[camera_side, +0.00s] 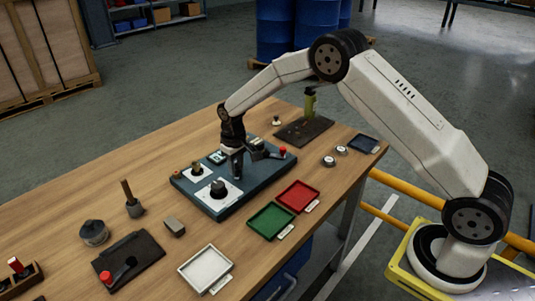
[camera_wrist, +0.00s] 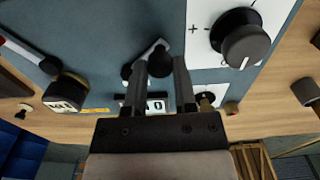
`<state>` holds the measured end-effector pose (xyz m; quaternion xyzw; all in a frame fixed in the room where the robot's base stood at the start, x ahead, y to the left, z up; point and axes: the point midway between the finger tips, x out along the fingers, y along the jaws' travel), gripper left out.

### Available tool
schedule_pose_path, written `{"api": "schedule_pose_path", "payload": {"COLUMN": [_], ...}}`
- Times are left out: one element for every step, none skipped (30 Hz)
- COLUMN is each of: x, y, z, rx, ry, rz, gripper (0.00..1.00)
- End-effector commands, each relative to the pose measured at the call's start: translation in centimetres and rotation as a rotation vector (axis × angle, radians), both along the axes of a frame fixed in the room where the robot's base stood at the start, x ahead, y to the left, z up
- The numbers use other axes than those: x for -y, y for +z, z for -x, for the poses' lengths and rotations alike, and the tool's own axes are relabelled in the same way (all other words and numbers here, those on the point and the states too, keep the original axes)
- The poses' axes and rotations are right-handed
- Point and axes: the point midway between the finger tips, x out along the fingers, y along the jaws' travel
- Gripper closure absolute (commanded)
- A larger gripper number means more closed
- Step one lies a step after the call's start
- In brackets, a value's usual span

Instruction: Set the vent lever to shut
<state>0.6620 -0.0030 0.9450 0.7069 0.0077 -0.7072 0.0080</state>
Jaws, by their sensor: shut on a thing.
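The blue panel (camera_side: 240,197) lies on the wooden table. My gripper (camera_side: 236,172) points down at the middle of it. In the wrist view my gripper's fingers (camera_wrist: 160,64) stand a little apart, on either side of a small lever's dark end. This lever (camera_wrist: 152,50) has a pale arm and dark ends, and I take it to be the vent lever. The fingers hide part of it, and no shut mark is readable. In the side view my gripper covers it.
A black dial knob (camera_side: 218,188) on a white plate stands in front of my gripper. A brass-stemmed valve (camera_side: 197,168) and a red knob (camera_side: 282,153) are also on the panel. Green (camera_side: 271,221) and red (camera_side: 297,196) trays lie to the right.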

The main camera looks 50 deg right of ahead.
Motion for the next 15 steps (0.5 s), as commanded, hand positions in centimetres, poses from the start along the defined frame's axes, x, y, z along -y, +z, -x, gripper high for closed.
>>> {"api": "schedule_pose_path", "payload": {"x": [-0.3,-0.3,-0.5,-0.6,-0.6,-0.7,-0.8,-0.8,-0.9,-0.9,-1.0,-1.0,-1.1,-1.1,-1.1], "y": [-0.1,-0.1,-0.1,-0.1,-0.1,-0.1,-0.1,-0.1,-0.1,-0.1,-0.1,-0.1,-0.1,-0.1,-0.1], "z": [-0.2,-0.3,-0.5,-0.6,-0.7,-0.9,-0.9,-1.0,-1.2,-1.3,-1.4,-1.5,-1.5,-1.6,-1.7], "rx": [-0.002,-0.001,-0.001,-0.001,-0.001,-0.002,-0.002,-0.003,-0.002,-0.002,-0.001,-0.001,-0.001,-0.001,-0.001], "ry": [-0.044,-0.071,-0.106,-0.132,-0.156,-0.188,-0.210,-0.231,-0.258,-0.276,-0.293,-0.314,-0.327,-0.340,-0.354], "rz": [-0.001,-0.001,-0.001,-0.001,-0.001,-0.001,-0.001,-0.001,-0.001,-0.001,-0.001,-0.001,-0.001,-0.001,-0.001], "gripper": [1.00,1.00,1.00,1.00,1.00,1.00,1.00,1.00,1.00,1.00,1.00,1.00,1.00,1.00,1.00]}}
